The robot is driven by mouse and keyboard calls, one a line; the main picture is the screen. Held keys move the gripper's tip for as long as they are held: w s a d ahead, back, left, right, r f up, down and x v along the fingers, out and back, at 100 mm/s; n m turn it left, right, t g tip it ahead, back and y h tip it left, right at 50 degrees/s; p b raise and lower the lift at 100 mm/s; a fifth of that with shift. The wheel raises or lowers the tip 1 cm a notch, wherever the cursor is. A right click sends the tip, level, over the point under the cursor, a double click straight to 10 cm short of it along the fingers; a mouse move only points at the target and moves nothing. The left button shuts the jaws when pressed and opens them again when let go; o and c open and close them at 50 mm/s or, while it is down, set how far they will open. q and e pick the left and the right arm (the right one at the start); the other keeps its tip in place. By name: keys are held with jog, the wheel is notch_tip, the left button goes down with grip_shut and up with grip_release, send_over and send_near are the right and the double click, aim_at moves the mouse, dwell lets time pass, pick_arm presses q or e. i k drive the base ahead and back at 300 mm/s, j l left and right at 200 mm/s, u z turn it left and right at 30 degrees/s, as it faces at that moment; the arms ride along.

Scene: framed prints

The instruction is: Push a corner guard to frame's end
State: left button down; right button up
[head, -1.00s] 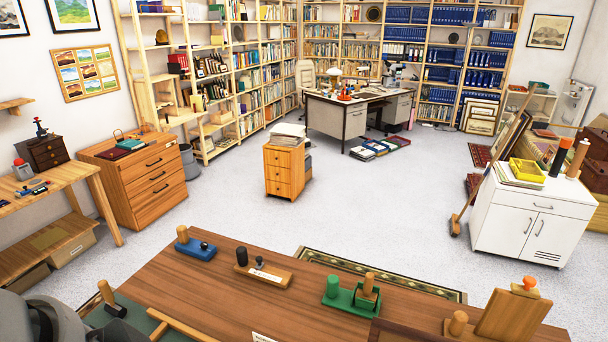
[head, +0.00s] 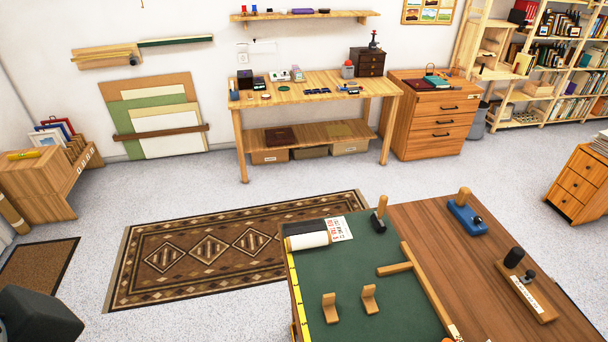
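Two small upright wooden pieces stand on the green mat (head: 385,303) of the near workbench. The left piece (head: 330,309) and the right piece (head: 369,299) have bent, L-like shapes and may be corner guards; I cannot tell for sure. A light wooden strip (head: 428,290) runs along the mat's right side, with a short strip (head: 395,268) meeting it. No picture frame can be clearly made out on the bench, whose near part is cut off by the lower edge. A dark part of my own body shows at the lower left. Neither gripper can be seen.
A white roll (head: 307,241), a printed sheet (head: 337,229) and a dark-based wooden-handled tool (head: 380,214) lie along the mat's far edge. A blue-based tool (head: 467,213) and a wooden-based tool (head: 526,287) stand to the right. A patterned rug (head: 200,252) lies left on open floor.

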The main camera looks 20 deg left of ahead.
aim_at(331, 314)
jog(key=u, duration=0.3)
jog(key=i+j+z, duration=0.25)
jog(key=z, duration=0.15)
jog(key=i+j+z, duration=0.25)
jog(key=z, duration=0.15)
jog(key=i+j+z, duration=0.15)
jog(key=j+z, duration=0.25)
jog(key=j, duration=0.15)
jog(key=i+j+z, duration=0.15)
jog(key=j+z, duration=0.25)
